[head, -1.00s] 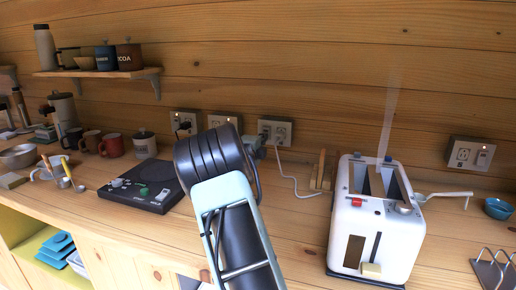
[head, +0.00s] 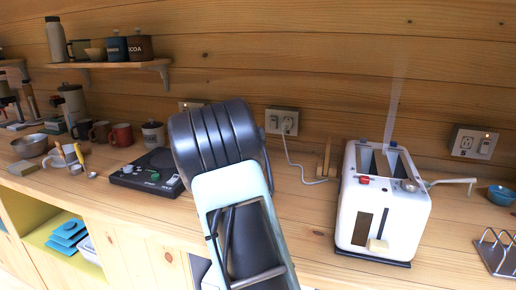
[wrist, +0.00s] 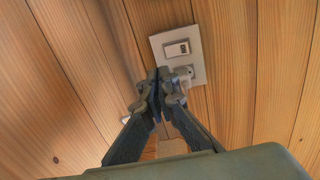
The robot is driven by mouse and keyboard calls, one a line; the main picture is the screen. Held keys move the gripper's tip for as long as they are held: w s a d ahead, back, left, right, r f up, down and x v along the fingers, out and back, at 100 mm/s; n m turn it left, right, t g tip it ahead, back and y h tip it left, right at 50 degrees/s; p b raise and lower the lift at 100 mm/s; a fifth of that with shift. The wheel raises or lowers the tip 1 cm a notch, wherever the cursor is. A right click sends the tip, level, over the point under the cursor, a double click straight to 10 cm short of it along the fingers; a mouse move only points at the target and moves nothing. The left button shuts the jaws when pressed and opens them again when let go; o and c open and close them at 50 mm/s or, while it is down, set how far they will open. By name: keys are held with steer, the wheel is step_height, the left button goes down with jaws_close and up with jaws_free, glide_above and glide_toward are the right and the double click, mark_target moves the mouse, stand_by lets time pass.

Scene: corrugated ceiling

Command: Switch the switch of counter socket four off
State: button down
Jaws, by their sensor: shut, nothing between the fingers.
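In the wrist view a pale wall socket plate (wrist: 197,55) is on the wooden wall, tilted in the picture. It has a rocker switch (wrist: 177,48) at the top and an outlet (wrist: 186,71) below, partly covered by my fingers. My gripper (wrist: 160,78) is shut and empty, its tips overlapping the lower left of the plate; I cannot tell whether they touch it. In the head view my arm hides the gripper. Sockets show there behind the counter: one with a plugged white cord (head: 282,121), and one at the right (head: 473,142). No numbers are readable.
A white toaster (head: 382,205) stands on the counter right of my arm, with a toast rack (head: 497,252) and blue bowl (head: 501,195) beyond. A shelf (head: 110,65) is above.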

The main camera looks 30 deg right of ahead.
steer(key=shift+f+v, duration=0.25)
steer(key=shift+v, duration=0.95)
